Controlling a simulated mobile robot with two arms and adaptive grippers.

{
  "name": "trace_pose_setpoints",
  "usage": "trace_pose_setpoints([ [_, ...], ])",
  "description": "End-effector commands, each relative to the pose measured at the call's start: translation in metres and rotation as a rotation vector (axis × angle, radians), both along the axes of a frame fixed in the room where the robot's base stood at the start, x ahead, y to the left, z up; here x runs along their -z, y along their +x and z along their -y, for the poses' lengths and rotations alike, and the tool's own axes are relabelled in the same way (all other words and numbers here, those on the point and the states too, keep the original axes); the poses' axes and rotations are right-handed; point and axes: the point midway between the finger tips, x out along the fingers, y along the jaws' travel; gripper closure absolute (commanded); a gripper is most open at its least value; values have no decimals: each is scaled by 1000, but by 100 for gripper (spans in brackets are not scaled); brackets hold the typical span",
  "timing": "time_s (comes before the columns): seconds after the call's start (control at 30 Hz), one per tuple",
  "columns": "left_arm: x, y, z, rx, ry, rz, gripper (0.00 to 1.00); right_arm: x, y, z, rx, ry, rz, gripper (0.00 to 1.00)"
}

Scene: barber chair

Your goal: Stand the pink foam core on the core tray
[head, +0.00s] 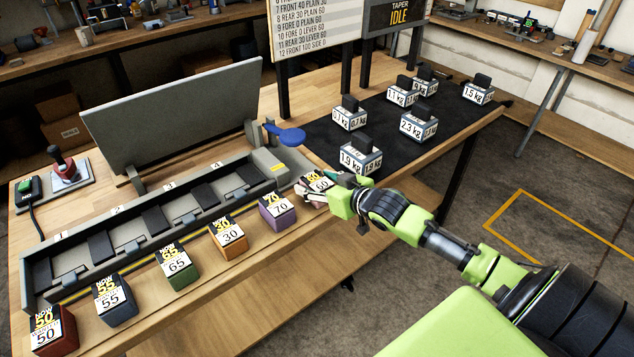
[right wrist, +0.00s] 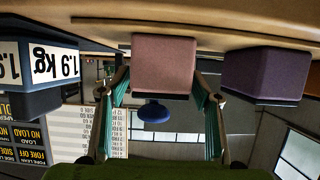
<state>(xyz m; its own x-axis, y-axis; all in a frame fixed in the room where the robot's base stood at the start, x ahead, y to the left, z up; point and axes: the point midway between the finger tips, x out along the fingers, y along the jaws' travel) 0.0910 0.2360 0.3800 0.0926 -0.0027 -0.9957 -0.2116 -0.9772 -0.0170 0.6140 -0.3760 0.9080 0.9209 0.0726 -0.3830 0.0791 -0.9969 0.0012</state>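The pink foam core (head: 316,201), a small block with a white and yellow label, stands on the wooden bench at the right end of a row of coloured blocks. My right gripper (head: 315,188) is at it and partly hides it in the head view. In the right wrist view, which looks upside down, the pink core (right wrist: 163,62) sits between the tips of the two fingers (right wrist: 162,92), with narrow gaps at its sides; contact is not clear. The long grey slotted tray (head: 205,178), probably the core tray, lies behind the row. My left gripper is not in view.
A purple block (head: 277,212) stands close left of the pink core; it also shows in the wrist view (right wrist: 265,72). A 1.9 kg weight (head: 358,160) is close behind on the black mat (head: 325,133). A blue paddle (head: 287,135) sticks out near the tray's right end.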

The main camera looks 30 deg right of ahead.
Motion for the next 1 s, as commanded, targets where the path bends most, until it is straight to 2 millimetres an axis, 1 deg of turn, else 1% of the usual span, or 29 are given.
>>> trace_pose_setpoints([
  [0.2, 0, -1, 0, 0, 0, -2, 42, 0, 0, 0, 0, 0, 0, 42],
  [0.3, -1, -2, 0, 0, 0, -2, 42, -3, 0, 0, 0, -1, 0, 42],
  [0.37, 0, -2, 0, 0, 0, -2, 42, -4, -3, 1, 0, 0, -2, 42],
  [0.47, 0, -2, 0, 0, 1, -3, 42, -7, -14, 1, 0, 0, -2, 42],
  [0.8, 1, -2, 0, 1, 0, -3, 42, -28, -67, 5, 0, 0, -5, 42],
  [1.0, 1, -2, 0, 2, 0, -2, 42, -40, -93, 8, 2, 1, -3, 42],
])
